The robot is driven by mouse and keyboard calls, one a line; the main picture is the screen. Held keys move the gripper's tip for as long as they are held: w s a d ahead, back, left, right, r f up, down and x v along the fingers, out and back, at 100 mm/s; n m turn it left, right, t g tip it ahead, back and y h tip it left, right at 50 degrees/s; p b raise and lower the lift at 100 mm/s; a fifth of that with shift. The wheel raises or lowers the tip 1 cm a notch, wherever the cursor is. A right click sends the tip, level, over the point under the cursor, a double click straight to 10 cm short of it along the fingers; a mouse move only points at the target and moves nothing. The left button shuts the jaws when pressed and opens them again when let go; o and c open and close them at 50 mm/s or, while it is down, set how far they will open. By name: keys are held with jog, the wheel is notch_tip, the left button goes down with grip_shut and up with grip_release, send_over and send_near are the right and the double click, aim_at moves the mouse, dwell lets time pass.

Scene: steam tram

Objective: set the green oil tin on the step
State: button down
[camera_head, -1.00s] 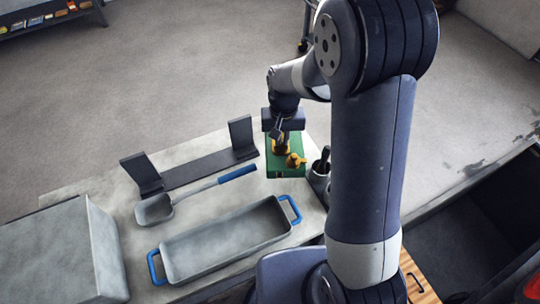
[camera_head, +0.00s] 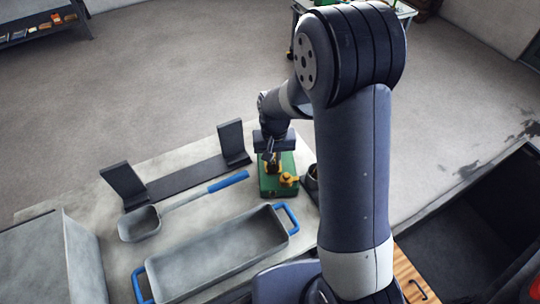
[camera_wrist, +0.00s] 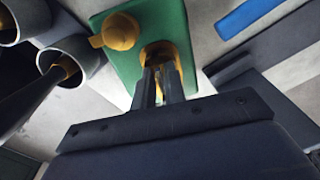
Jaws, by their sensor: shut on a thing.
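The green oil tin (camera_head: 268,185) has a yellow cap and a yellow grip on its top. It is upright at the right end of the grey worktop, beyond the metal tray. My gripper (camera_head: 272,162) points down from above and is shut on the tin's yellow grip. In the wrist view, the fingers (camera_wrist: 160,82) close around that yellow part of the tin (camera_wrist: 128,66). I cannot tell whether the tin's base touches the worktop. I cannot make out for sure which surface is the step.
A grey tray (camera_head: 215,258) with blue handles, a blue-handled shovel (camera_head: 140,223) and a dark rack (camera_head: 185,180) with upright ends lie left of the tin. A dark cup (camera_head: 311,183) stands close on its right. A grey box (camera_head: 45,262) is at left.

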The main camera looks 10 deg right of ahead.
jog(key=shift+f, duration=0.2)
jog(key=c, duration=1.5)
grip_release()
jog(key=shift+o, duration=0.2)
jog(key=shift+w+r, duration=0.1)
